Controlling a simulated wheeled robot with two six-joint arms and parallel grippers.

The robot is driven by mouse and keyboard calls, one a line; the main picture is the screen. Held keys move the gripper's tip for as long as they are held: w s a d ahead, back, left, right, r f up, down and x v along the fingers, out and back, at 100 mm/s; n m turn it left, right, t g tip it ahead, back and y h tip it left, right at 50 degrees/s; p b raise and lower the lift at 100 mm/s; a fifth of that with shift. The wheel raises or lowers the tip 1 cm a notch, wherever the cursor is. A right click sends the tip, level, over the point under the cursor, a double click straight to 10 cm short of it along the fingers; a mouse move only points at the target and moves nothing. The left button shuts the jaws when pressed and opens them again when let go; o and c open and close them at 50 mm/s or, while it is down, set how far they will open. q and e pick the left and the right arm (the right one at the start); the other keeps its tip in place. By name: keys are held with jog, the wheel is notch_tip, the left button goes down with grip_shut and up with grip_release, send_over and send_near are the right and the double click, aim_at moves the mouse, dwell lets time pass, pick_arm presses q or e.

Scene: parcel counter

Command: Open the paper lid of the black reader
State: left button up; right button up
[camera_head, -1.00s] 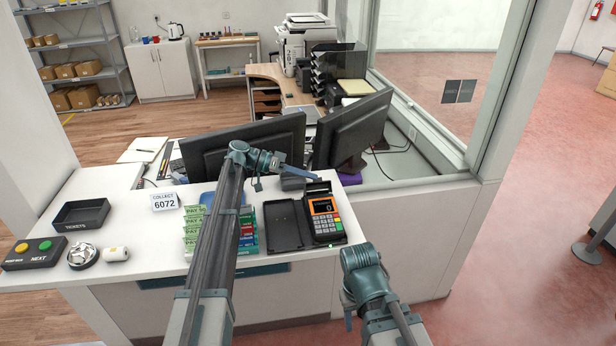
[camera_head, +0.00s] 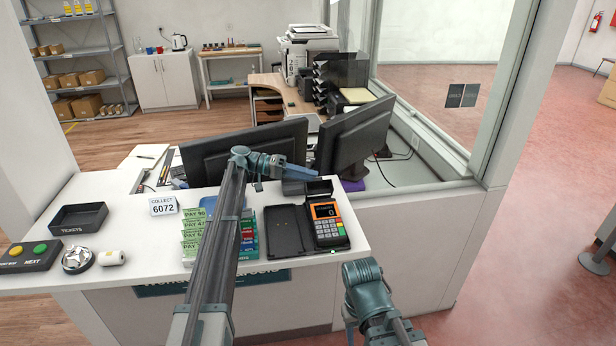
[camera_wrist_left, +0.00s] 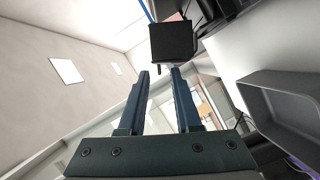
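The black reader (camera_head: 328,235) lies on the white counter, with an orange-framed screen and keypad. Its black paper lid (camera_head: 320,187) is at the reader's far end and appears raised, facing the camera. My left gripper (camera_head: 314,172) reaches in from the left, just above and behind the lid; contact cannot be told in the head view. In the left wrist view, the left gripper (camera_wrist_left: 160,75) has its two fingers apart with nothing between them. A black square part (camera_wrist_left: 172,42), probably the lid, shows just beyond the fingertips. My right arm shows low at right; its gripper is not visible.
A black tray (camera_head: 285,232) lies left of the reader, beside a rack of green and coloured cards (camera_head: 193,235). Two monitors (camera_head: 352,135) stand close behind. A ticket tray (camera_head: 78,218) and button box (camera_head: 28,255) are far left. Counter before the ticket tray is partly clear.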

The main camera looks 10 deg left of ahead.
pick_arm(q)
jog(key=a+r+p, duration=0.2)
jog(key=a, duration=1.1)
jog(key=shift+w+a+r, duration=0.15)
jog(key=shift+w+a, duration=0.15)
